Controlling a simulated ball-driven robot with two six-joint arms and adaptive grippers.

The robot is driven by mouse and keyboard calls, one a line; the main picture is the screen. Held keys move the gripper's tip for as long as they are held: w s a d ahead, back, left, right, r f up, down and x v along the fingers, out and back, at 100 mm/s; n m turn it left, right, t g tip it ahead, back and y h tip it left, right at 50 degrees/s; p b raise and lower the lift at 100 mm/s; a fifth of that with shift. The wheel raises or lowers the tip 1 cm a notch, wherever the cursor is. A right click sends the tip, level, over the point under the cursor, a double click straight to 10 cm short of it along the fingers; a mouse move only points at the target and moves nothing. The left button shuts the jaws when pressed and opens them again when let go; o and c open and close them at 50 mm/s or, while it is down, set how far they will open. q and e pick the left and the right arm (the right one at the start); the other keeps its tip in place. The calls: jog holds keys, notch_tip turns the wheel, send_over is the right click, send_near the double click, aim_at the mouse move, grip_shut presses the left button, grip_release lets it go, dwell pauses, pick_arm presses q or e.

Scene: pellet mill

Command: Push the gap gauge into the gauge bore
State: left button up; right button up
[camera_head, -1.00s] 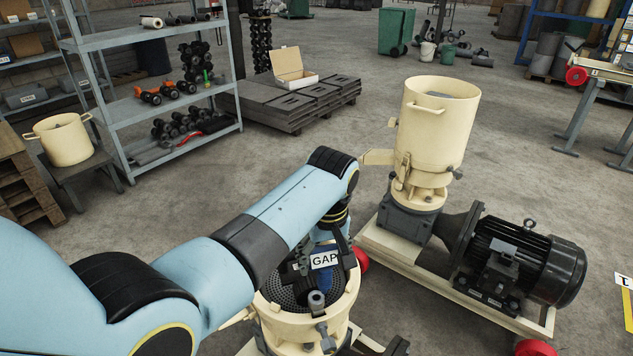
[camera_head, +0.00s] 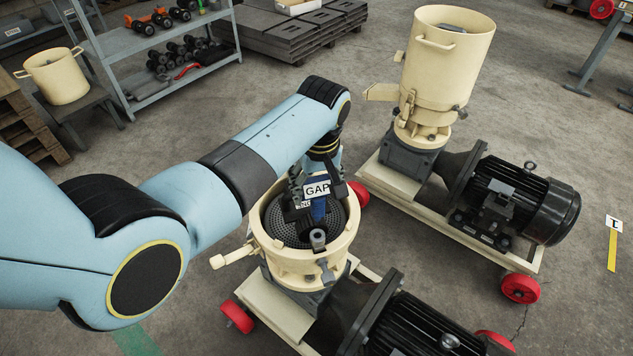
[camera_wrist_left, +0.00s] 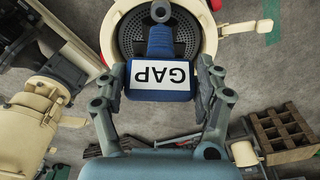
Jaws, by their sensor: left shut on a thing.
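The gap gauge (camera_head: 318,206) is a blue block with a white label reading GAP. My left gripper (camera_head: 313,200) is shut on it, above the open cream pellet mill housing (camera_head: 272,247). In the left wrist view the gauge (camera_wrist_left: 161,96) lies between the two fingers of my left gripper (camera_wrist_left: 160,88), with its label upside down. Beyond it is the perforated round die (camera_wrist_left: 185,24), also visible in the head view (camera_head: 336,232). A grey post and roller (camera_head: 318,238) stand by the gauge's lower end. I cannot make out the gauge bore. My right gripper is not in view.
A second mill with a tall cream hopper (camera_head: 449,65) and black motor (camera_head: 515,200) stands to the right. A shelf rack (camera_head: 165,60) and a cream pot (camera_head: 58,78) are at the back left. Bare floor lies between rack and mills.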

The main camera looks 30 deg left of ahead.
aim_at(317, 211)
pick_arm(q)
jog(key=shift+f+b, duration=0.8)
jog(key=shift+f, duration=0.7)
jog(key=shift+f+b, duration=0.85)
jog(key=shift+f, duration=0.4)
jog(key=shift+p, duration=0.3)
jog(key=shift+f, duration=0.1)
jog(key=shift+f, duration=0.55)
jog(key=shift+f+b, duration=0.4)
jog(key=shift+f, duration=0.65)
dwell(1.5)
dwell(0.6)
